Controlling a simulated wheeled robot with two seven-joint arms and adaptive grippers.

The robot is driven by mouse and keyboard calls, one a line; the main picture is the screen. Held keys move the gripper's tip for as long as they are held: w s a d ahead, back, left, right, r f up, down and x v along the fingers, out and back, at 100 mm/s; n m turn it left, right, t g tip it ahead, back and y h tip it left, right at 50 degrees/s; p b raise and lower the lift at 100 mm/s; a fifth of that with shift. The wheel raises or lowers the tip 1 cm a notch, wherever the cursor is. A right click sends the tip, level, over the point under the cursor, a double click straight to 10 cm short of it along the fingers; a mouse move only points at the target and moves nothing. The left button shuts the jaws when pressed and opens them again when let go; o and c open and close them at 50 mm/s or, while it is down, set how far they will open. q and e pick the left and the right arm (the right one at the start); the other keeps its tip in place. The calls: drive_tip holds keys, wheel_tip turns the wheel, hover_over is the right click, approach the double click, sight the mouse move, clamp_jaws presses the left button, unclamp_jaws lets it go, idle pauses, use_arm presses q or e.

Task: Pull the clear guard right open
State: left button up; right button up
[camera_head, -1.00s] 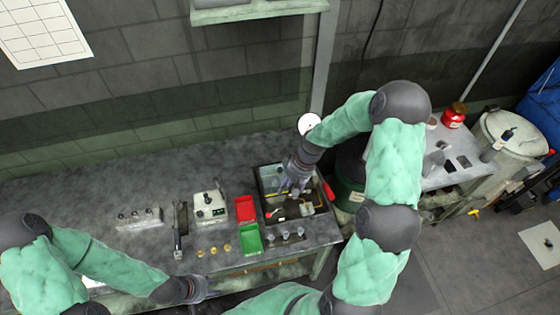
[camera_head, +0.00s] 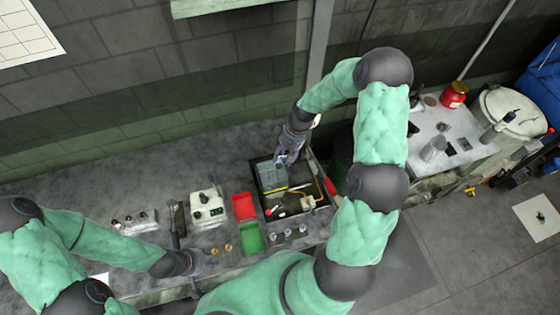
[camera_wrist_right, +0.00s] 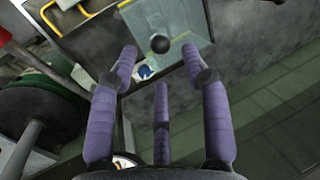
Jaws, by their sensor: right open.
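The clear guard (camera_head: 271,177) is a pale, see-through panel at the back left of the dark bolt former (camera_head: 266,207). In the right wrist view the clear guard (camera_wrist_right: 172,22) is a tinted sheet with a round black knob (camera_wrist_right: 160,44) on it. My right gripper (camera_head: 284,159) is at the guard's back edge, its fingers pointing down. In the wrist view its purple fingers (camera_wrist_right: 160,58) are spread, with the knob seen between the tips; contact cannot be told. My left gripper (camera_head: 204,263) is low over the bench's front edge, far from the guard; its fingers are too small to read.
A white control box (camera_head: 207,207) is further left. A red-handled tool (camera_head: 331,187) lies at the former's right side. The back left of the bench is clear.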

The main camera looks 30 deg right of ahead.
sight(280, 165)
drive_tip(key=shift+p+x, duration=0.3)
drive_tip(key=shift+x, duration=1.9)
clamp_jaws()
